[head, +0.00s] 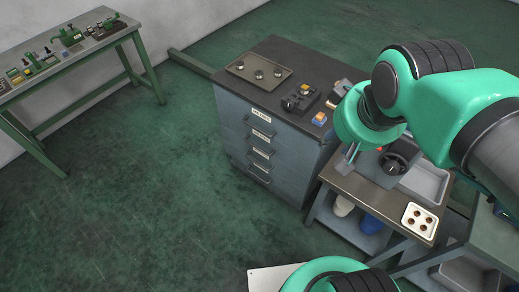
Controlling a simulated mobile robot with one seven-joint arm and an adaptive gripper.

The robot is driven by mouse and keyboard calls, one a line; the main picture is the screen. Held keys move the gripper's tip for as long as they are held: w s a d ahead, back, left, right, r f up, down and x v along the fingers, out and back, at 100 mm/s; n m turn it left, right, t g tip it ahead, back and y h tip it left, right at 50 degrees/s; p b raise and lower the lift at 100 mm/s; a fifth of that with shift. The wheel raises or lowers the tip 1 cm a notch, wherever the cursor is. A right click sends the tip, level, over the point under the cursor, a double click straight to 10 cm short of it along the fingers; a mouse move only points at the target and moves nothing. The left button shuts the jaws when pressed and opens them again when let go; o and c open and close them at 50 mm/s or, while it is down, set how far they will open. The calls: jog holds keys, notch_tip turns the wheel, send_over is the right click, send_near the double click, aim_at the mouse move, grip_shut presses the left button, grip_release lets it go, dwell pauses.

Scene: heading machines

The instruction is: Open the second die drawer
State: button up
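The grey-blue drawer cabinet (288,164) stands near the middle of the head view with a dark top. Its front has several stacked drawers with dark bar handles and small white labels, too small to read. The second drawer from the top (259,141) looks closed, and all the fronts look flush. My green arm comes in from the right. My gripper (347,161) is right of the cabinet, over the edge of the low bench, apart from the drawer handles. Its fingers are small and partly hidden by the wrist, so their opening cannot be made out.
A tray with round parts (258,71), a dark fixture (300,98) and an orange-and-blue block (319,119) are on the cabinet top. The low bench (350,184) adjoins at right, holding a small white tray (419,221). The green floor (150,200) before the drawers is clear.

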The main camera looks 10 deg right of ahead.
jog(key=w+a+f+n+g+h+b, duration=0.2)
jog(key=w+f+n+h, duration=0.3)
jog(key=w+f+n, duration=0.95)
jog(key=w+a+f+n+g+h+b, duration=0.15)
jog(key=w+f+n+h, duration=0.35)
jog(key=w+f+n, duration=0.95)
jog(key=w+a+f+n+t+h, duration=0.1)
jog(key=w+a+f+t, duration=0.1)
jog(key=w+a+f, duration=0.3)
jog(key=w+a+f+n+t+b, duration=0.1)
jog(key=w+f+n, duration=0.15)
jog(key=f, duration=0.55)
jog(key=w+a+f+n+t+h, duration=0.1)
jog(key=w+a+f+t, duration=0.1)
jog(key=w+a+f, duration=0.3)
jog(key=a+f+n+t, duration=0.2)
jog(key=f+n, duration=0.3)
jog(key=f, duration=0.6)
jog(key=s+a+f+n+t+y+b, duration=0.1)
jog(key=a+f+n, duration=0.3)
jog(key=f, duration=0.6)
jog(key=shift+a+f+n+t, duration=0.35)
jog(key=shift+n+t, duration=0.2)
jog(key=shift+t, duration=0.2)
jog(key=shift+d, duration=0.2)
jog(key=b+x, duration=0.2)
jog(key=x, duration=1.1)
jog(key=shift+w+f+b, duration=0.2)
jog(key=shift+w+b, duration=0.05)
jog(key=shift+b, duration=0.15)
